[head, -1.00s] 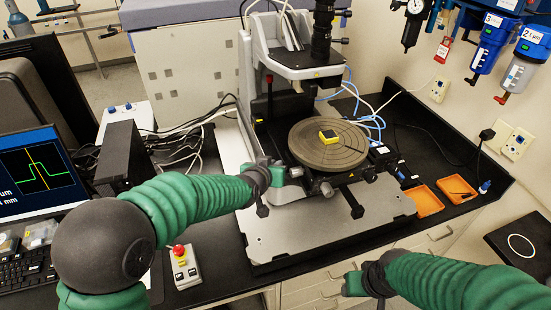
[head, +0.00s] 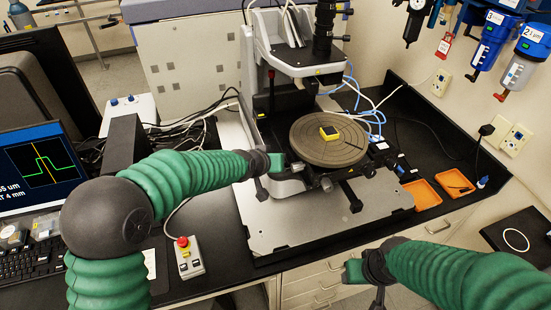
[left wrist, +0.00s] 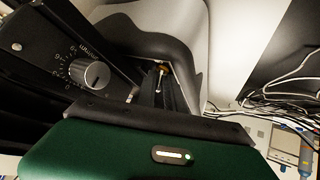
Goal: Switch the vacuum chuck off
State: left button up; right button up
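The vacuum chuck (head: 310,152) is a round grey grooved disc on the profiler stage, with a small yellow-rimmed dark sample (head: 329,133) near its middle. My left gripper (head: 270,175) is at the left front of the chuck, close to the stage's side. Its finger opening is hidden. The left wrist view shows a black panel with a round dial knob (left wrist: 91,74) and a small brass-coloured part (left wrist: 162,70) beyond my green gripper body. I cannot tell which part is the vacuum switch. My right gripper (head: 365,276) hangs in front of the bench, away from the chuck; its opening is unclear.
A control box with a red button (head: 183,242) sits on the bench at front left. Two orange trays (head: 421,195) lie right of the stage plate (head: 290,228). The profiler head (head: 310,55) overhangs the chuck's back. Cables run behind and right.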

pick_arm(q)
jog(key=shift+w, duration=0.15)
jog(key=shift+a+r, duration=0.1)
jog(key=shift+r, duration=0.1)
jog(key=b+v, duration=0.3)
jog(key=v, duration=1.3)
jog(key=shift+s, duration=0.3)
